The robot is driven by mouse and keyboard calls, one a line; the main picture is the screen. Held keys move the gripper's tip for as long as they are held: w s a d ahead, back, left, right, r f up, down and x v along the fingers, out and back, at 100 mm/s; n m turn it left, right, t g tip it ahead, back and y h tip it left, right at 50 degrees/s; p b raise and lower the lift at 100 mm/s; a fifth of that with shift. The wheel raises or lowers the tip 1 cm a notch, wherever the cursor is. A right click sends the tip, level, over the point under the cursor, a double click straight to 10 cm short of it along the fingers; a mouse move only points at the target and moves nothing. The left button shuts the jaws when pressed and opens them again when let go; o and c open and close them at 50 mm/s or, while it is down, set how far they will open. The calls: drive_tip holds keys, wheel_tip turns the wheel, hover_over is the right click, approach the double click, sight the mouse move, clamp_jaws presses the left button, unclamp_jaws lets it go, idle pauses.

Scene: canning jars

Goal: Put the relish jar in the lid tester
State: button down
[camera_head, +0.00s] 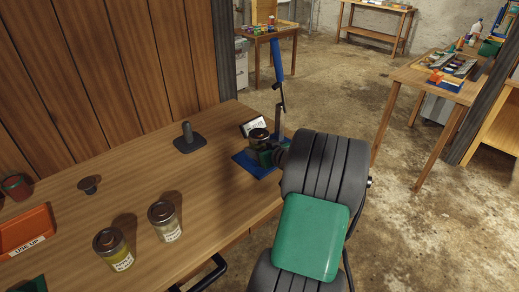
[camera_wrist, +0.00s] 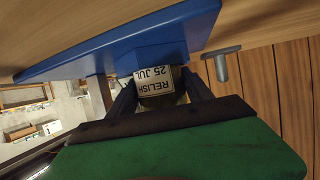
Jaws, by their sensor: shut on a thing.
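The relish jar (camera_head: 258,136) has a dark lid and, in the wrist view, a white label reading "RELISH 25 JUL" (camera_wrist: 155,82). My gripper (camera_head: 268,155) is shut on it, with one finger on each side of the jar in the wrist view (camera_wrist: 160,95). The lid tester has a blue base (camera_head: 245,164) with an upright post and a raised blue lever (camera_head: 276,60). Its blue base also shows in the wrist view (camera_wrist: 75,62). The jar is upright over the base, at its raised blue block; I cannot tell whether it touches. My gripper partly hides the jar.
A small white sign (camera_head: 253,125) stands behind the jar. A dark stand with a post (camera_head: 187,138) is to the left. Two labelled jars (camera_head: 113,250) (camera_head: 165,222), a small dark knob-like piece (camera_head: 89,185) and an orange "USE UP" bin (camera_head: 25,230) are farther left. The bench between is clear.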

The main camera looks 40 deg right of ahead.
drive_tip(key=shift+s+f+b, duration=0.1)
drive_tip(key=shift+f+b, duration=0.4)
drive_tip(key=shift+f, duration=0.05)
drive_tip(key=c, duration=0.9)
unclamp_jaws()
drive_tip(key=shift+s+a+f, duration=0.1)
drive_tip(key=o, duration=0.5)
drive_tip(key=shift+f, duration=0.3)
drive_tip(key=shift+c, duration=0.2)
drive_tip(key=shift+a+r, duration=0.1)
drive_tip(key=shift+r+p, duration=0.4)
drive_tip(key=shift+p, duration=0.25)
drive_tip(key=shift+s+r, duration=0.2)
drive_tip(key=shift+r, duration=0.05)
drive_tip(key=v, duration=1)
drive_tip(key=shift+s+d+r, duration=0.15)
drive_tip(key=shift+d+r, duration=0.05)
drive_tip(key=shift+r, duration=0.25)
drive_tip(key=shift+s+a+r, duration=0.15)
drive_tip(key=shift+s+r, duration=0.1)
drive_tip(key=shift+s, duration=0.15)
